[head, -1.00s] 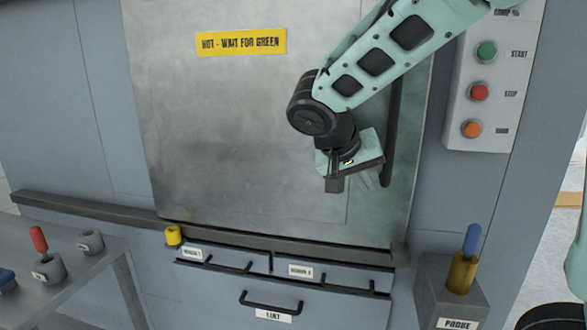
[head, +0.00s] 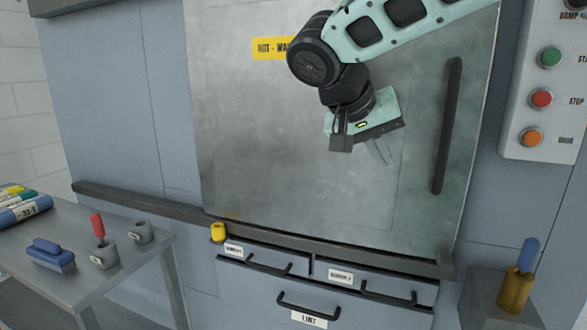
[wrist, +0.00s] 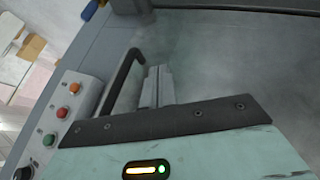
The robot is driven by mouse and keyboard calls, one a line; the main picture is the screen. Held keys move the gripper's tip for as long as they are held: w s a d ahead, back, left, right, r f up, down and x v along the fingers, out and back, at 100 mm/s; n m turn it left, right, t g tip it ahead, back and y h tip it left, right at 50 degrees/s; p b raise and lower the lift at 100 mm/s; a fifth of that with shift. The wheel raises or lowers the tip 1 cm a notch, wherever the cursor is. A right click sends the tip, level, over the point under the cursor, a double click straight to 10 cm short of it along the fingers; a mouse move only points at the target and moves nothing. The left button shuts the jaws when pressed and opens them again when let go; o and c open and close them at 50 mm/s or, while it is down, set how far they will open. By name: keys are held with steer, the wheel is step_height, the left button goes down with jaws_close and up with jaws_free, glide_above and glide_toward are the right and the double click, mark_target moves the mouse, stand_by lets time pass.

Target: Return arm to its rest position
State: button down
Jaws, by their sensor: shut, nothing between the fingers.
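My gripper (head: 380,150) hangs at the end of my pale green arm, in front of the large metal door (head: 290,160) of the washer. Its fingers are shut with nothing between them. The wrist view shows the fingers (wrist: 158,86) together, beside the black door handle (wrist: 122,80). In the head view the door handle (head: 446,125) stands to the right of my gripper, apart from it. The door looks closed. My arm hides part of the yellow warning label (head: 270,48).
The button panel (head: 545,90) is at the right. A probe holder (head: 500,290) with a blue-handled probe (head: 527,258) stands lower right. A side table (head: 130,240) holds several items.

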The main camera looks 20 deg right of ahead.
steer(key=s+a+f+n+g+y, duration=0.1)
steer(key=s+a+f+n+y, duration=0.3)
steer(key=s+a+f+n, duration=0.3)
steer(key=s+a+f+n+y, duration=0.4)
steer(key=s+a+f+n, duration=0.3)
steer(key=s+f, duration=0.5)
steer(key=shift+s+a+f+g, duration=0.4)
steer(key=shift+s+a, duration=0.55)
steer(key=shift+s, duration=0.15)
